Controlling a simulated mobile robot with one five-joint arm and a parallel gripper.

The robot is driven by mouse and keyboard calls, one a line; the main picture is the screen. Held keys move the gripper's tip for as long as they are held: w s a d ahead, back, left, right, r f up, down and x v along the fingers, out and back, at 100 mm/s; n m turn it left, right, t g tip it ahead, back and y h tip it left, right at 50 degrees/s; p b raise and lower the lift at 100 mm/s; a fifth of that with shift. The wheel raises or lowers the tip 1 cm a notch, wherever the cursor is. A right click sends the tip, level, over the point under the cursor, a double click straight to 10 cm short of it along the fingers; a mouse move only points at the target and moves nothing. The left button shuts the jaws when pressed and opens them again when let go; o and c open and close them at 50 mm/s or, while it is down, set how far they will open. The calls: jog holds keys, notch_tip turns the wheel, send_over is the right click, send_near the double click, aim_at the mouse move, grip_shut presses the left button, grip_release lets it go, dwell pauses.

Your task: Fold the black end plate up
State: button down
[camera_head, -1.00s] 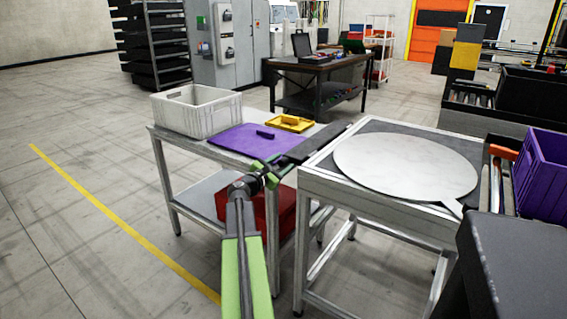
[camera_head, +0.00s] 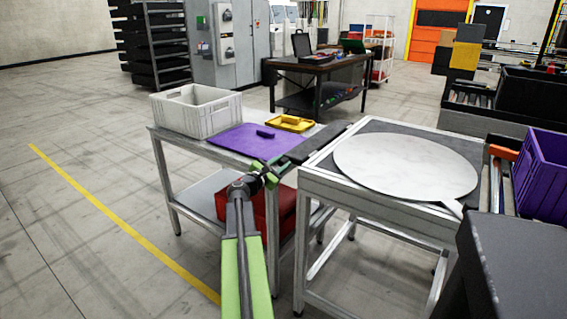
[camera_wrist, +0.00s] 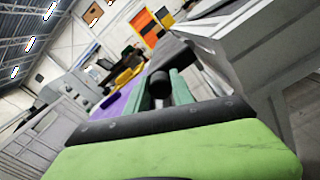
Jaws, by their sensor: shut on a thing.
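The black end plate (camera_head: 318,144) is a narrow dark strip in the gap between the left table and the right table in the head view. It looks about level with the table tops; I cannot tell which table it is joined to. In the wrist view the plate (camera_wrist: 174,54) runs away ahead of my fingers. My gripper (camera_head: 274,168) is at the near end of the plate. In the wrist view my gripper (camera_wrist: 161,88) has its two green fingers on either side of a round black knob (camera_wrist: 160,84) at that near end. The contact faces are partly hidden.
The left table carries a grey crate (camera_head: 196,109), a purple board (camera_head: 238,141) and a yellow lidded piece (camera_head: 290,123). A red bin (camera_head: 284,212) sits on its lower shelf. A round pale disc (camera_head: 405,165) covers the right table. Open floor lies left.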

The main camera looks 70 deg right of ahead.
jog(key=shift+s+a+f, duration=0.1)
jog(key=shift+s+f, duration=0.05)
jog(key=shift+s, duration=0.15)
jog(key=shift+d, duration=0.5)
jog(key=shift+s+a, duration=0.2)
jog(key=shift+a, duration=0.05)
jog(key=shift+w+a+m, duration=0.1)
jog(key=shift+m, duration=0.2)
